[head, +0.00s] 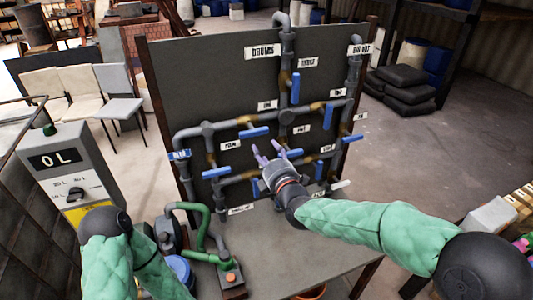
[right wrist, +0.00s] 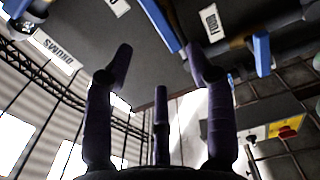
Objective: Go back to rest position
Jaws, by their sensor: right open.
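My right gripper (head: 267,152) is open and empty in the head view, in front of the pipe panel (head: 190,75). Its purple fingers point up toward the panel, near the middle blue valve handles, and seem apart from them; the exact gap is hard to judge. In the right wrist view the spread fingers of the right gripper (right wrist: 158,62) show nothing between them, with blue handles (right wrist: 262,54) beyond. My left arm shows at the lower left of the head view, but its gripper is hidden.
Grey pipes with several blue handles (head: 296,88) and white labels (head: 262,53) cover the panel. A grey table (head: 270,260) holds a green pipe (head: 205,230) and a box with an orange button (head: 230,278). A "0 L" meter cabinet (head: 55,160) stands left.

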